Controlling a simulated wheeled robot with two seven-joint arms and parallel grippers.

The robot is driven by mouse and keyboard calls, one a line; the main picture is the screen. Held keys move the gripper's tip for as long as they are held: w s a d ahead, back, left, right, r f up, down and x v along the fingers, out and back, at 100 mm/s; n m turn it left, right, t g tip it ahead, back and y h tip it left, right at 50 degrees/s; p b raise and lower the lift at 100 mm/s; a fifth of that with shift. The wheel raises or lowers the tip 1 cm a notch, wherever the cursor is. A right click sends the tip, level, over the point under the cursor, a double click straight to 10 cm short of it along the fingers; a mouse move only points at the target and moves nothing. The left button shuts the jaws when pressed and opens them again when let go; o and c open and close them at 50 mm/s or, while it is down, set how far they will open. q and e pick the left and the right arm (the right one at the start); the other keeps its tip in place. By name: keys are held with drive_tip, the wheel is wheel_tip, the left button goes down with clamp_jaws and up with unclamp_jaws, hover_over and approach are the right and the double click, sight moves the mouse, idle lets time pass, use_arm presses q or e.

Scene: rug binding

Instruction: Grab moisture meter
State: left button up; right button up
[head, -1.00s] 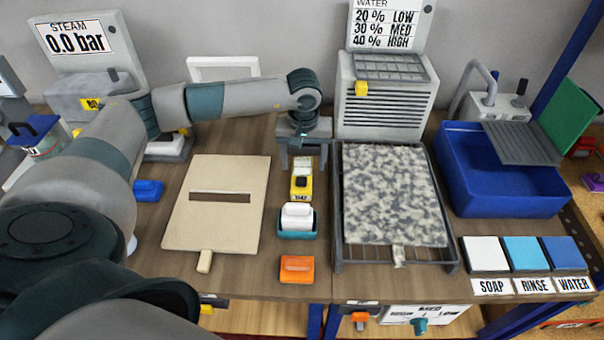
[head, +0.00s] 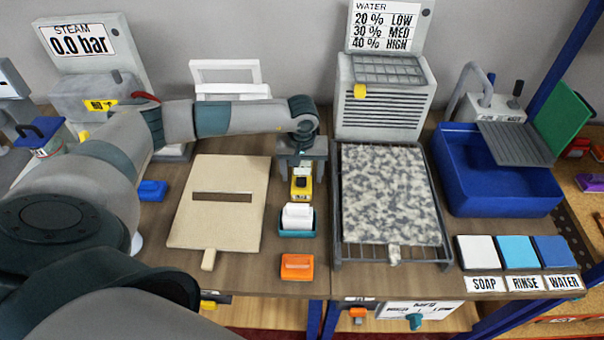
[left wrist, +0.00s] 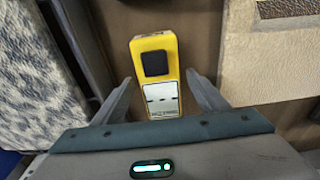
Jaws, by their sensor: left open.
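The moisture meter (head: 301,186) is a small yellow device with a black square and a white label. It lies on the wooden bench between the beige board and the speckled rug piece. The left wrist view shows the meter (left wrist: 156,75) lengthwise between the two fingers. My left gripper (head: 301,168) points down over the meter's far end and hides part of it in the head view. Its fingers (left wrist: 158,92) are open, one on each side of the meter, with gaps visible. My right gripper is not in view.
A teal tray with a white block (head: 297,216) and an orange block (head: 297,266) lie in front of the meter. The beige slotted board (head: 232,222) is left, the rug (head: 390,190) on its rack right. A grey vented unit (head: 385,105) stands behind.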

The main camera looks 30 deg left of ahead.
sight(302, 172)
use_arm(q)
drive_tip(key=shift+w+f, duration=0.1)
drive_tip(key=shift+f, duration=0.25)
drive_tip(key=shift+c, duration=0.3)
drive_tip(key=c, duration=1.2)
drive_tip(key=shift+r, duration=0.15)
drive_tip(key=shift+r+b, duration=0.55)
drive_tip(key=shift+b, duration=0.1)
wheel_tip(302, 172, up, 2)
drive_tip(key=shift+r+b, duration=0.2)
drive_tip(key=shift+b, duration=0.65)
drive_tip(key=d+r+b, duration=0.1)
drive_tip(key=d+r, duration=0.1)
drive_tip(key=d, duration=0.1)
drive_tip(key=w+d+r+b, duration=0.1)
drive_tip(key=d+r+b, duration=0.1)
drive_tip(key=d, duration=0.2)
drive_tip(key=d+r+b, duration=0.1)
drive_tip(key=d+r, duration=0.1)
drive_tip(key=d, duration=0.1)
drive_tip(key=shift+w+d+r+b, duration=0.35)
drive_tip(key=shift+d, duration=0.05)
drive_tip(key=shift+d+r, duration=0.3)
drive_tip(key=shift+d, duration=0.05)
